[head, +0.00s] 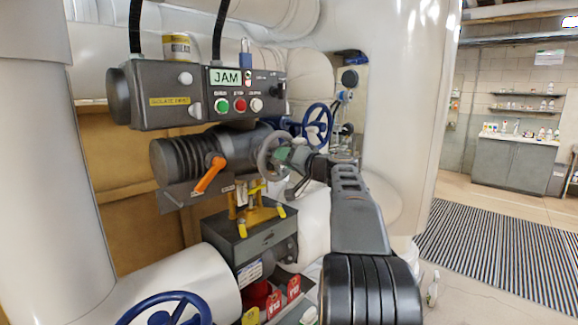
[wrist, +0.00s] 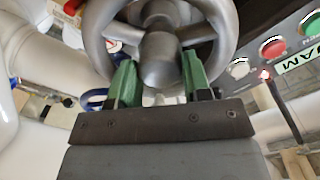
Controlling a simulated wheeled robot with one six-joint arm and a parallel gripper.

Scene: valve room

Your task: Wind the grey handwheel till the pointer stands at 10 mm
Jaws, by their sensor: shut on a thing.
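The grey handwheel (head: 262,158) stands at the right end of the dark ribbed actuator body (head: 190,155) in the head view. In the wrist view its rim and spokes fill the top (wrist: 228,30), with a rounded grey knob (wrist: 160,65) between my green fingers. My gripper (head: 283,155) reaches the wheel from the right and is shut on it; the wrist view shows its fingers (wrist: 160,80) on either side of the knob. A yellow bracket (head: 252,212) sits below the actuator. The pointer and its millimetre marks are too small to read.
A control box (head: 205,95) with a JAM display, coloured buttons and a blue padlock is above the wheel. An orange lever (head: 210,174) sticks out at the actuator's left. Blue handwheels (head: 317,125) and white pipes crowd around. Open floor with a striped mat (head: 500,245) lies right.

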